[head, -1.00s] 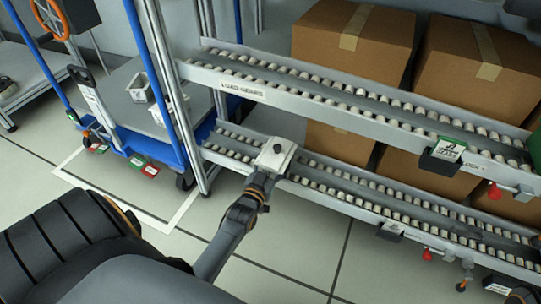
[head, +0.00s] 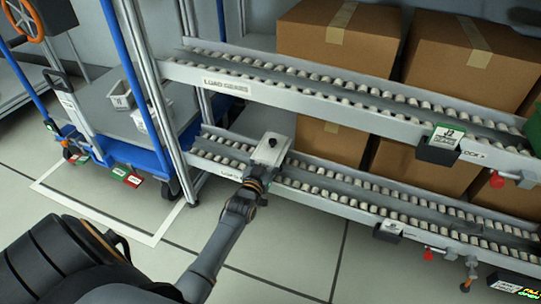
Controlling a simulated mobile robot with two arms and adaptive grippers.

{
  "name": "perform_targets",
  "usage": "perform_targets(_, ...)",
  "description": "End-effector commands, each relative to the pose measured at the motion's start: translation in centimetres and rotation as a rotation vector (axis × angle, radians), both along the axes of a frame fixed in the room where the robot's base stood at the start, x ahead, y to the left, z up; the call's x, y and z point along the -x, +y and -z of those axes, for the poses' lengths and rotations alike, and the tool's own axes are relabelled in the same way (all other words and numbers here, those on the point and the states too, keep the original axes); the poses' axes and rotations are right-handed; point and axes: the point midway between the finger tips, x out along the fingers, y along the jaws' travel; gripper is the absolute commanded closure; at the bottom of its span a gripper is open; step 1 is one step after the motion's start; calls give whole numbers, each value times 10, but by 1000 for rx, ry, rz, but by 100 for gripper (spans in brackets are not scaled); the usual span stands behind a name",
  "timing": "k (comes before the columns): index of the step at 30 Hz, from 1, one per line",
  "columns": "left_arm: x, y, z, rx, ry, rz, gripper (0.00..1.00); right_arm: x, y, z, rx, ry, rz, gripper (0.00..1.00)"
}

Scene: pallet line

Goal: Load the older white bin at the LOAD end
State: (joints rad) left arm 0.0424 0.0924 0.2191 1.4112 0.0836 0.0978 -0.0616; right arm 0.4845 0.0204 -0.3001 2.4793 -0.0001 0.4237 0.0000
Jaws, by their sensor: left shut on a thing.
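My left gripper (head: 268,158) is at the lower roller lane (head: 330,184), near its left end. It is shut on a pale, boxy thing, which looks like a white bin (head: 269,148). The gripper's fingers are hidden, and I cannot tell whether the thing touches the rollers. Two more white bins stand on the trolley's grey deck at the left: one farther back (head: 121,95) and one partly behind a rack post (head: 141,119). My right gripper is not in view.
An upper roller lane (head: 225,86) with a LOAD label runs above the lower one. Large cardboard boxes (head: 338,40) stand behind the lanes. A blue-framed trolley (head: 120,150) stands at the left in a white floor outline. Red knobs (head: 497,181) show at the right.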

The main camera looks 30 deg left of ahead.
Motion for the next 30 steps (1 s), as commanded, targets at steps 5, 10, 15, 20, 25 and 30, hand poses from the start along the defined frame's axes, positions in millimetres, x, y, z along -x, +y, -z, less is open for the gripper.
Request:
perform_targets(5,-1,0,-3,-2,-9,1,100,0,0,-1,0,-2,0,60)
perform_targets(10,-1,0,-3,-2,-9,1,100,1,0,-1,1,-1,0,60)
perform_targets(15,-1,0,-2,-2,-9,1,100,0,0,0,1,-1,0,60)
perform_targets(20,-1,0,0,-2,-9,1,100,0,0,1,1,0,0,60)
perform_targets(25,-1,0,3,-2,-9,1,100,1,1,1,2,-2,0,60)
perform_targets(30,-1,0,3,-2,-7,0,12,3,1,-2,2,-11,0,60)
